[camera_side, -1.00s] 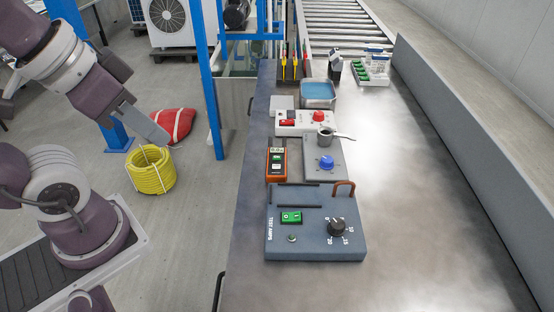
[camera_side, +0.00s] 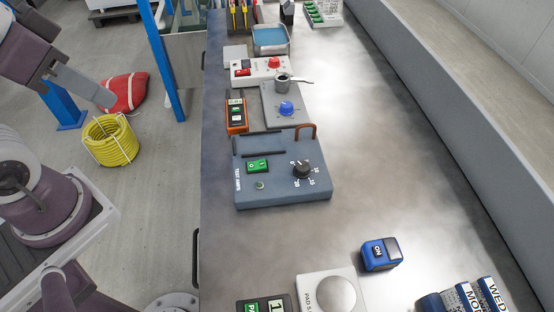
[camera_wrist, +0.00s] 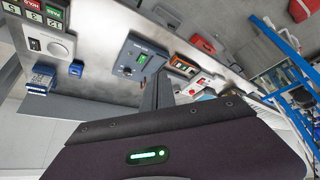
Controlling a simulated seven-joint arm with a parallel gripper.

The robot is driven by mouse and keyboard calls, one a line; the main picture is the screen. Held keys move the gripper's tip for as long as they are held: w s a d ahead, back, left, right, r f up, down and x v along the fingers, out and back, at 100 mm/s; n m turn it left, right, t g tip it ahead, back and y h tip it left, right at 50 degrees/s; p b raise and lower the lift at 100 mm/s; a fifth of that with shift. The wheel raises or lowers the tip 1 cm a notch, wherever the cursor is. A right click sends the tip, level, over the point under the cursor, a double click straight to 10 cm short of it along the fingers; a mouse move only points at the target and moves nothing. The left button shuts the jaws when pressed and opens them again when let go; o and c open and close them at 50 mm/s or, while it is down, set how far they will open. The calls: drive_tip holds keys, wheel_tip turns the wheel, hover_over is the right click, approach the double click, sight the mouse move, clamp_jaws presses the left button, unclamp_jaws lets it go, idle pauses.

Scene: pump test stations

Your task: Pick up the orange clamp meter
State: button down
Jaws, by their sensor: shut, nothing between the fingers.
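The orange clamp meter (camera_side: 236,115) lies on the grey bench, left of a grey plate with a blue knob and behind the blue-grey test amps box (camera_side: 282,172). It has an orange rim and a dark face. In the wrist view it (camera_wrist: 183,66) shows beyond the fingers, to the right of the test box (camera_wrist: 137,58). My gripper (camera_side: 110,98) is shut and empty. In the side view it hangs over the floor left of the bench, well apart from the meter. In the wrist view its fingers (camera_wrist: 160,86) show as a narrow grey bar.
A red and white box (camera_side: 260,71), a small pot (camera_side: 283,80) and a blue-topped tray (camera_side: 270,40) crowd the bench behind. A blue ON block (camera_side: 380,254) and a round-pad device (camera_side: 330,295) are in front. A blue post (camera_side: 165,65) stands left.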

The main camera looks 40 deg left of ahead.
drive_tip(key=shift+c, duration=2.4)
unclamp_jaws()
drive_tip(key=shift+w, duration=0.1)
drive_tip(key=n+g, duration=0.6)
drive_tip(key=n, duration=0.3)
hover_over(236, 107)
drive_tip(key=f, duration=2.6)
drive_tip(key=shift+w+a, duration=0.1)
drive_tip(key=shift+w, duration=0.25)
drive_tip(key=f, duration=0.6)
drive_tip(key=shift+s+f, duration=0.25)
drive_tip(key=shift+s, duration=0.15)
